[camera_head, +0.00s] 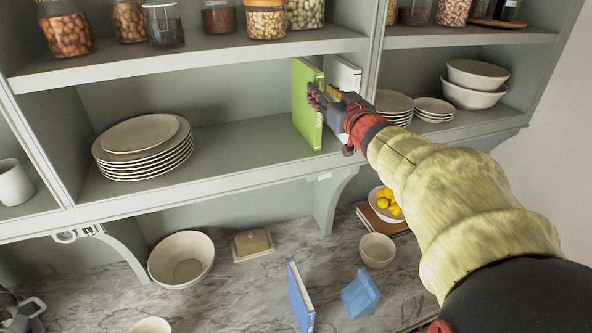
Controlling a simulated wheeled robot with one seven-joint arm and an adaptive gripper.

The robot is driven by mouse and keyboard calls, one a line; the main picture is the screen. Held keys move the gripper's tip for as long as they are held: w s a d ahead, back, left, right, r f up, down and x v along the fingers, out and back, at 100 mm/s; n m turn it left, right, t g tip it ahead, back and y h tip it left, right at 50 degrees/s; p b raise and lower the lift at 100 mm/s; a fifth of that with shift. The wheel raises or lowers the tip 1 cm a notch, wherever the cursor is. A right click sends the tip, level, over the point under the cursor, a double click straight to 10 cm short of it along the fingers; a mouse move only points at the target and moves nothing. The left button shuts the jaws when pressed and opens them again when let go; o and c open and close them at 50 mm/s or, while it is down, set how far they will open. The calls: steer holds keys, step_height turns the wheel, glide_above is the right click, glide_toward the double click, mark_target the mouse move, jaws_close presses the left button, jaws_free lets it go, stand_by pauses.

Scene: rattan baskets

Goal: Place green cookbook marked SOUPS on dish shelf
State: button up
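The green cookbook (303,108) stands upright at the right end of the dish shelf (235,150), close to the divider. White lettering shows on its spine, partly covered and too small to read fully. Its lower edge is at or just above the shelf board; I cannot tell which. My gripper (322,100) is at the book's spine, with dark and red fingers overlapping its upper right part. The far finger is mostly hidden, so I cannot tell whether the fingers are closed on the book.
A white book (345,74) stands just behind my gripper. Stacked plates (143,150) sit on the shelf's left, with bare board between. The divider (374,50) is close on the right. Jars (265,20) line the shelf above. Below, the counter holds bowls (181,258) and a blue book (300,297).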

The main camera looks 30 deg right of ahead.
steer(key=s+a+f+n+g+y, duration=0.1)
steer(key=s+a+f+g+y, duration=0.1)
steer(key=s+a+f+g, duration=0.4)
steer(key=s+a+f+n+g+y, duration=0.2)
steer(key=s+a+f+g, duration=0.3)
steer(key=s+a+f, duration=1.1)
steer(key=s+a, duration=0.5)
steer(key=a, duration=0.3)
steer(key=shift+s+f+g+y, duration=0.15)
steer(key=shift+f+g+y, duration=0.15)
steer(key=shift+g, duration=0.1)
steer(key=shift+a, duration=0.1)
